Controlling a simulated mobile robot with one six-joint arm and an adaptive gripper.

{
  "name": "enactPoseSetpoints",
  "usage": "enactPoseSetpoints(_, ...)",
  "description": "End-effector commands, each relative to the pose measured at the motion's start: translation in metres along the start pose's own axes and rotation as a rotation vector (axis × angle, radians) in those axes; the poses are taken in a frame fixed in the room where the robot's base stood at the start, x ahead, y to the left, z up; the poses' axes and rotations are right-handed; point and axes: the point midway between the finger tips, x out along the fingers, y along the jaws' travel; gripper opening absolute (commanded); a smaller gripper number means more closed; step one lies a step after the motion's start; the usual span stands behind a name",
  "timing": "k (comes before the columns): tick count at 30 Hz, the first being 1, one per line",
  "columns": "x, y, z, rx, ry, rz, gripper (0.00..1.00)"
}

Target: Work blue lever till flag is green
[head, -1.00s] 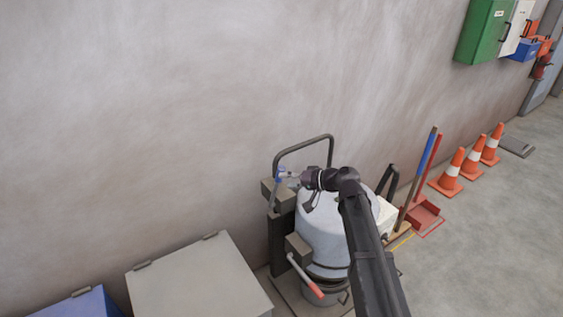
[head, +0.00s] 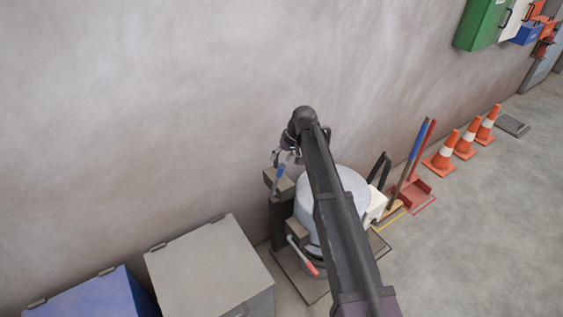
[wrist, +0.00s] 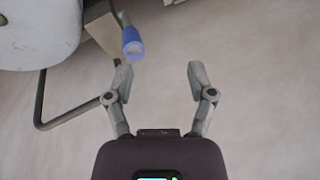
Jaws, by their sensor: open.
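The blue lever (head: 279,174) stands at the left of the white pellet bagger (head: 348,185). Its blue grip also shows in the wrist view (wrist: 132,42), just past the tip of the left finger and not between the fingers. My gripper (head: 289,158) is close to the lever's upper end in the head view, partly hidden by my arm. In the wrist view my gripper (wrist: 160,70) is open and empty. I cannot make out a flag in either view; my arm covers part of the bagger.
A lever with a red grip (head: 312,270) sits lower on the bagger's front. A grey box (head: 205,265) and a blue box (head: 85,300) stand to the left. The wall is close behind. Orange cones (head: 441,160) and a red dustpan (head: 415,194) are to the right.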

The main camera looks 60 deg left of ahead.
Motion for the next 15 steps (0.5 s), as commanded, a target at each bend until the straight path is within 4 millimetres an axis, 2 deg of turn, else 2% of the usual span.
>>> enactPoseSetpoints(1,-0.014,-0.004,-0.009,-0.011,-0.028,0.036,0.71)
enactPoseSetpoints(6,-0.033,-0.004,-0.021,-0.042,-0.114,0.156,0.71)
enactPoseSetpoints(15,-0.049,-0.002,-0.03,-0.063,-0.192,0.271,0.71)
